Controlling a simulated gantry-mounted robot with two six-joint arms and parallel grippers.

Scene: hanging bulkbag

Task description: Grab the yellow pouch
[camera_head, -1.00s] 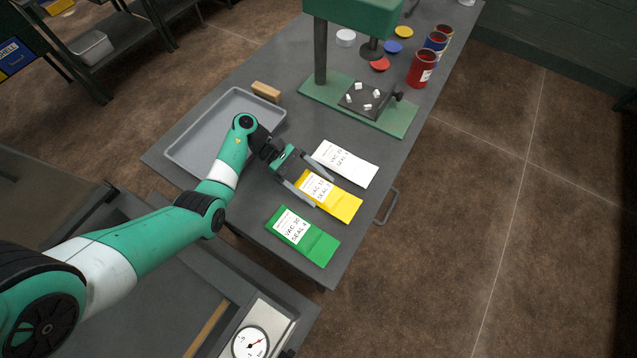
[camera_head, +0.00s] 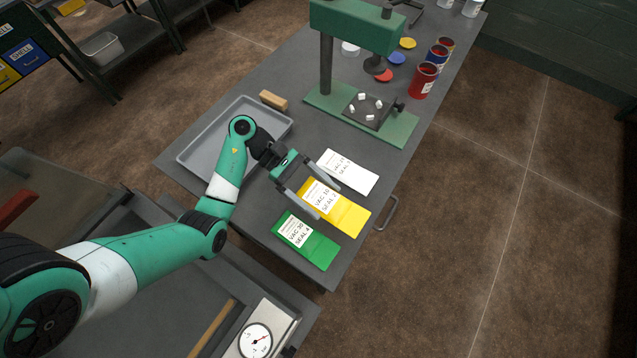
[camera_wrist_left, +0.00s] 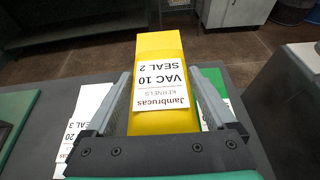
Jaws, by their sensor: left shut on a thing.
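The yellow pouch (camera_head: 347,215), with a white label reading VAC 10 SEAL 2, is between the white and green pouches at the workbench's near end. My left gripper (camera_head: 329,202) is shut on the yellow pouch, one finger along each long side. In the left wrist view the yellow pouch (camera_wrist_left: 158,62) shows between the two fingers (camera_wrist_left: 160,95), its far end seen against the floor. I cannot tell for sure whether it is clear of the bench. My right gripper is not in view.
The white pouch (camera_head: 358,181) and green pouch (camera_head: 318,249) lie close on either side. A grey tray (camera_head: 194,150) and wooden block (camera_head: 273,101) are behind. A dial scale (camera_head: 275,323) is in front.

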